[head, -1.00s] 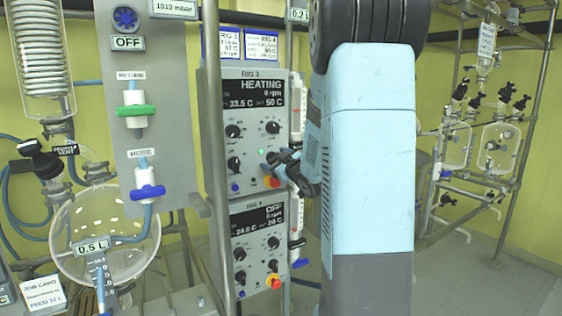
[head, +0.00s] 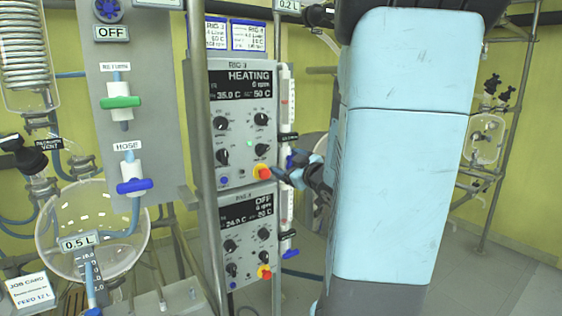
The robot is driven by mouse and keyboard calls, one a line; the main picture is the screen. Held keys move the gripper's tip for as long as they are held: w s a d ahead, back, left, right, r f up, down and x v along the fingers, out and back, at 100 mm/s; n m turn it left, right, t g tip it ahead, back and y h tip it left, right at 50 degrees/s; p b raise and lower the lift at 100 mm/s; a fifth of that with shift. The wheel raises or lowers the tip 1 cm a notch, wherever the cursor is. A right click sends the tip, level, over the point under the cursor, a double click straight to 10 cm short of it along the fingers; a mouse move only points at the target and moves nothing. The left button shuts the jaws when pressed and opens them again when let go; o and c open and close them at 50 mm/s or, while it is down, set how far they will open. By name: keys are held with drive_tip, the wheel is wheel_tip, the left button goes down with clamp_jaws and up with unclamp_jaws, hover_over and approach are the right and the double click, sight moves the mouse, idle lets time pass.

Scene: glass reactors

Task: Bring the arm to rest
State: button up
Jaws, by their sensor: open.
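My gripper (head: 300,174) is open, seen side-on at the right edge of the upper control box, level with its red and yellow button (head: 262,172). I see nothing held in it. I cannot tell whether the fingers touch the box or stand in front of it. My light blue arm fills the right middle of the view and hides what is behind it. The upper control box (head: 240,135) is labelled RIG 3 and reads HEATING, 0 rpm, set 50 C. A lower box (head: 248,240) reads OFF.
A steel post (head: 200,150) stands just left of the boxes. A grey valve panel (head: 128,185) and a round glass vessel (head: 50,225) are at left. White valve tubes (head: 288,100) stand behind the gripper. A glass rig on a frame (head: 485,140) is at right, with open floor (head: 510,275) before it.

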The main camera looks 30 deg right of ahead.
drive_tip(key=shift+s, duration=0.25)
idle(0.4)
drive_tip(key=s+a+m+g, duration=0.6)
drive_tip(key=s+a+g, duration=0.6)
drive_tip(key=s+a, duration=0.7)
drive_tip(key=shift+s+f+h, duration=0.3)
drive_tip(key=shift+s+f, duration=0.1)
drive_tip(key=shift+s, duration=0.45)
